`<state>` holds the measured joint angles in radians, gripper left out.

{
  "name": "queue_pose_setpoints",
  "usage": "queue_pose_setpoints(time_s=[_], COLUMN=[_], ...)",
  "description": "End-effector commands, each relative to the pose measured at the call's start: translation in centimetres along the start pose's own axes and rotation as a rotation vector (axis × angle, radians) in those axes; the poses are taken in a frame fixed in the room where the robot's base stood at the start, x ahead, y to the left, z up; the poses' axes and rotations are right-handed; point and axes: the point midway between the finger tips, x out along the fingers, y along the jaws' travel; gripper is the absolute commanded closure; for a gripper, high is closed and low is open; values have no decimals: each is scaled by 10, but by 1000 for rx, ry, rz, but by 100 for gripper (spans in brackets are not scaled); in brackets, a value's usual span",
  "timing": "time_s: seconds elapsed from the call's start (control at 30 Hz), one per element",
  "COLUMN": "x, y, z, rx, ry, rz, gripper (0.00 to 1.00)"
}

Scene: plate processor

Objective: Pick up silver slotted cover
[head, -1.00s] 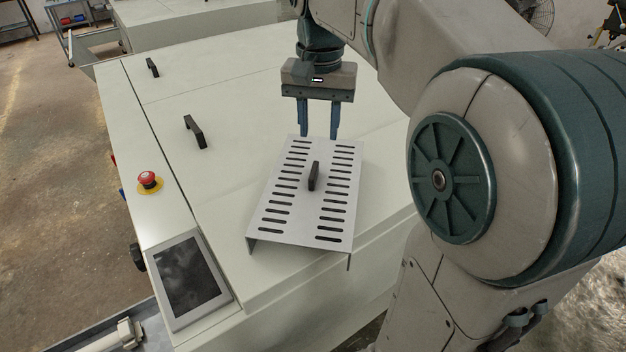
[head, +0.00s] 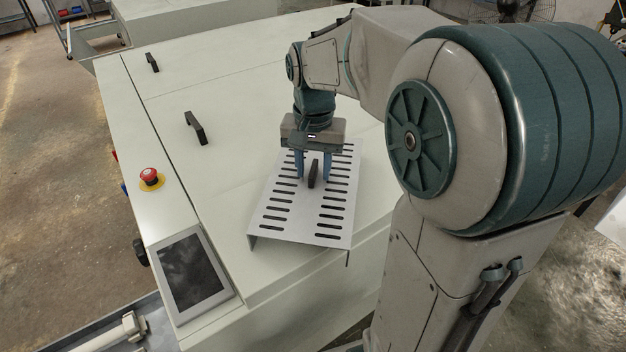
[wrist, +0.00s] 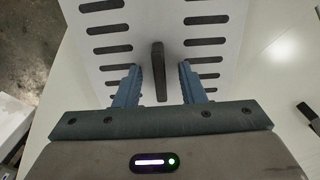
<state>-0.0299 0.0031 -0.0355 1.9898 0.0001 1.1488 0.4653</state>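The silver slotted cover (head: 275,228) lies on the white machine top near its front edge, with two rows of dark slots and a black handle (head: 313,174) standing up in its middle. My gripper (head: 314,178) points down over the cover, with its two blue fingers apart on either side of the handle. In the wrist view the cover (wrist: 216,20) fills the upper middle, and the handle (wrist: 159,70) stands between the open fingers of my gripper (wrist: 160,80), with a gap on each side. How far down the fingertips reach along the handle is hard to tell.
The white machine top (head: 230,90) carries two more black handles, one nearer (head: 195,128) and one farther (head: 152,62). A red emergency button (head: 150,177) and a dark screen (head: 190,272) sit along the left side.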

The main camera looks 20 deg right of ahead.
Motion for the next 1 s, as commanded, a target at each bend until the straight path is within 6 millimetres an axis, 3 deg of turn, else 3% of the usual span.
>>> queue_pose_setpoints(time_s=[0.07, 0.2, 0.67, 0.93, 1.0], x=[0, 0, -5, -39, -47], y=[0, 0, 0, 0, -2], z=[0, 0, -1, -1, 11], rx=[0, 0, 0, 0, -2], ry=[0, 0, 3, 7, 6], rz=[0, 0, -2, -3, -4], gripper=[64, 100, 100, 100, 100])
